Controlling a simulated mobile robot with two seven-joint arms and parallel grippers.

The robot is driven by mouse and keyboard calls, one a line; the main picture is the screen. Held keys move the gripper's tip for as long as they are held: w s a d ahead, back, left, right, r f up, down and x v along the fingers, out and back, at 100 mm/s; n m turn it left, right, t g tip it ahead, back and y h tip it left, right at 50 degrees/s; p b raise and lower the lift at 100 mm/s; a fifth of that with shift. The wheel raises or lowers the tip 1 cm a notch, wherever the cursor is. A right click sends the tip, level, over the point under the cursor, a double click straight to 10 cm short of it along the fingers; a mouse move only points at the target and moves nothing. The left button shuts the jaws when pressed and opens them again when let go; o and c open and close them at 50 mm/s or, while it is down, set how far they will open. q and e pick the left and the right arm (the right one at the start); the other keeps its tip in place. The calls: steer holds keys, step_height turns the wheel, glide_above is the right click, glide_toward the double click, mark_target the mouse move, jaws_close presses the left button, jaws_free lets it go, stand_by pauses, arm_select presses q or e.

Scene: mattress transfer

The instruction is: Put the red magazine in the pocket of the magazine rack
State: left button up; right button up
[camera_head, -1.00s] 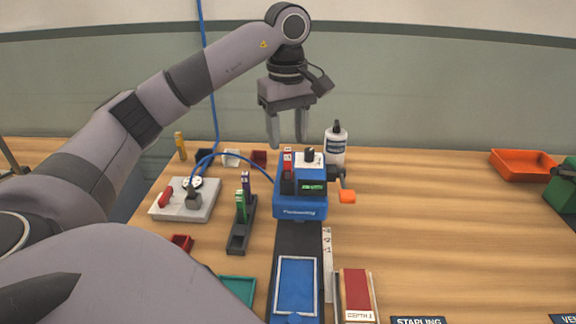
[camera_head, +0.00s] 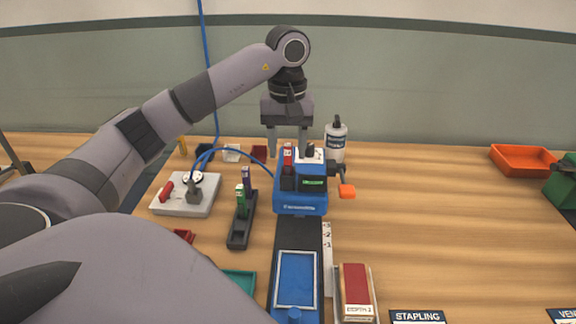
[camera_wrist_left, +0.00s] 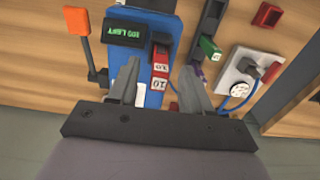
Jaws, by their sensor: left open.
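The red magazine (camera_head: 288,158) stands upright in the blue machine (camera_head: 300,203); in the left wrist view it (camera_wrist_left: 160,68) has white number labels. The magazine rack (camera_head: 239,236) is a dark narrow holder left of the machine, with a green and a purple magazine upright in it; its green magazine also shows in the left wrist view (camera_wrist_left: 209,47). My left gripper (camera_head: 288,143) is open above the machine, its fingertips partly hidden behind the machine top. In the left wrist view its fingers (camera_wrist_left: 158,82) lie on both sides of the red magazine, without visible grip. My right gripper is not in view.
A white bottle (camera_head: 336,145) stands close behind the machine, and an orange-ended crank (camera_head: 346,191) juts out right. A grey box (camera_head: 205,196) with blue cables sits left of the rack. An orange tray (camera_head: 522,160) is far right. The table's right middle is clear.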

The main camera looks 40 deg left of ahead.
mark_target(288, 157)
arm_select(q)
steer(key=shift+f, duration=1.55)
jaws_close()
steer(key=shift+r, duration=0.2)
